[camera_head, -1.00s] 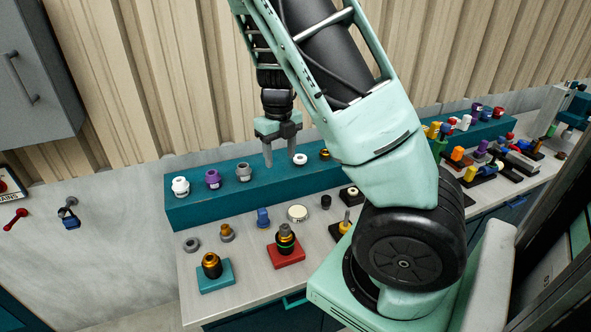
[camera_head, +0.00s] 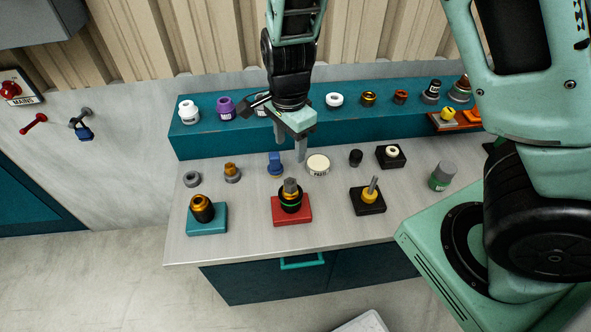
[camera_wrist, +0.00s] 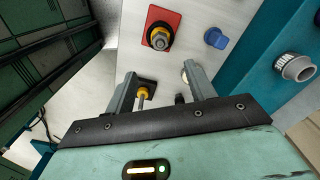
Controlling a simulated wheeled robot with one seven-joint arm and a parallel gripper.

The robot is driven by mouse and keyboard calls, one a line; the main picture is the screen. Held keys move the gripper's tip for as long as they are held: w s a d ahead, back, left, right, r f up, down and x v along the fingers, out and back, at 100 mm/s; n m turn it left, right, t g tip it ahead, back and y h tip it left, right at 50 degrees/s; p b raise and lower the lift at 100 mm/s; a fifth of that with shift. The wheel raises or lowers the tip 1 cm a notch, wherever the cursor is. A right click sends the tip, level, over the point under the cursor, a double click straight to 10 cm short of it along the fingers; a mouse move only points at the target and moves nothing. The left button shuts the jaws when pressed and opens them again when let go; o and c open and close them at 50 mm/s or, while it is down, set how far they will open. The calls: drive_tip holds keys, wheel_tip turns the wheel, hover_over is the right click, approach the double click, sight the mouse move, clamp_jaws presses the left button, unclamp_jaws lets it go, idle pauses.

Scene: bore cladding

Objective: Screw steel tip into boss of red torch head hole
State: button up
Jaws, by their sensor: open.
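The red torch head is a red square base (camera_head: 303,214) bearing a dark body with a green ring and brass collar (camera_head: 291,202). A grey piece, seemingly the steel tip (camera_head: 290,186), stands upright on top of it; I cannot tell how deep it sits. In the wrist view the red base (camera_wrist: 172,22) is at upper middle, with the grey hex-like piece (camera_wrist: 159,42) seen from above. My gripper (camera_head: 290,156) is open and empty, behind and above the torch head. In the wrist view its fingers (camera_wrist: 163,82) are apart and not touching it.
A teal block (camera_head: 220,216) with a brass part is left; a black block (camera_head: 368,203) with a yellow collar and grey rod is right. Behind are a blue fitting (camera_head: 275,164), a cream disc (camera_head: 318,165) and a black cap (camera_head: 356,158). A teal shelf (camera_head: 190,146) bounds the back.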

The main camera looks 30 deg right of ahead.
sight(290, 181)
wheel_tip(290, 181, down, 14)
drive_tip(key=shift+f+p, duration=0.1)
drive_tip(key=shift+p, duration=0.25)
drive_tip(key=c, duration=1.1)
drive_tip(key=shift+m+p, duration=0.35)
drive_tip(key=shift+m, duration=0.55)
drive_tip(key=shift+c, duration=0.2)
drive_tip(key=shift+m+p, duration=0.3)
drive_tip(key=shift+m, duration=0.6)
